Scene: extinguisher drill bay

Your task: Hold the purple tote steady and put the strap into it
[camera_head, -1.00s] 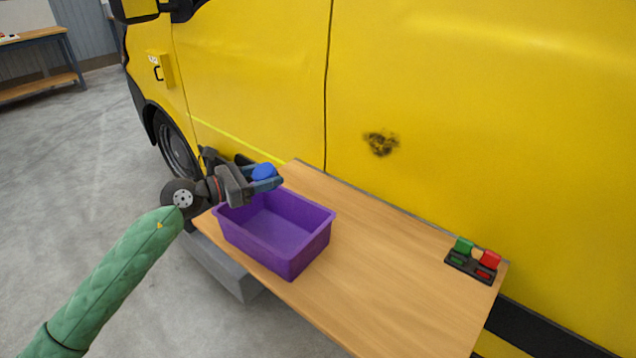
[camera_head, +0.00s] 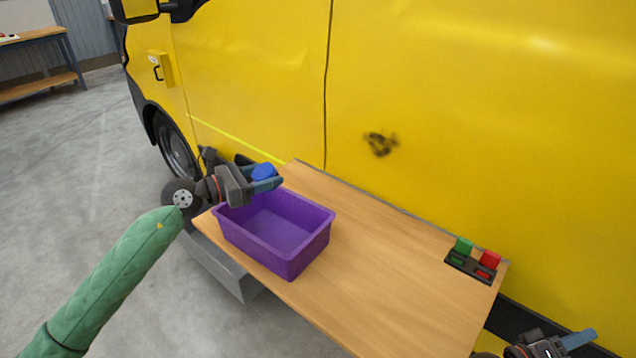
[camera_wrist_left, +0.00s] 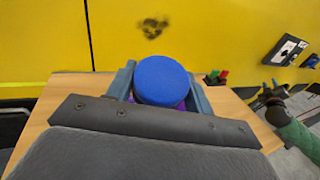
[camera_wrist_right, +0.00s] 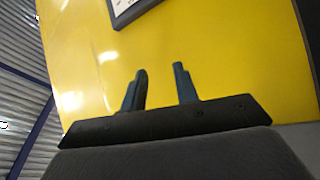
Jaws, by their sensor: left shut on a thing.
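The purple tote (camera_head: 290,255) stands upright on the left end of the wooden board; the part of its inside that shows looks empty. My left gripper (camera_head: 268,178) is at the tote's far left edge, shut on a blue round-topped thing (camera_head: 264,171). In the left wrist view this blue thing (camera_wrist_left: 160,80) sits between the fingers, with purple showing beside it. I cannot tell whether it is fixed to the tote. My right gripper (camera_head: 575,345) is at the lower right; its fingers (camera_wrist_right: 159,72) are apart and empty in the right wrist view. I cannot make out a strap.
A black tray (camera_head: 470,267) with green and red blocks lies at the board's right end. The wooden board (camera_head: 380,265) is bare between tray and tote. The yellow van (camera_head: 450,120), with a dark smudge, stands close behind the board.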

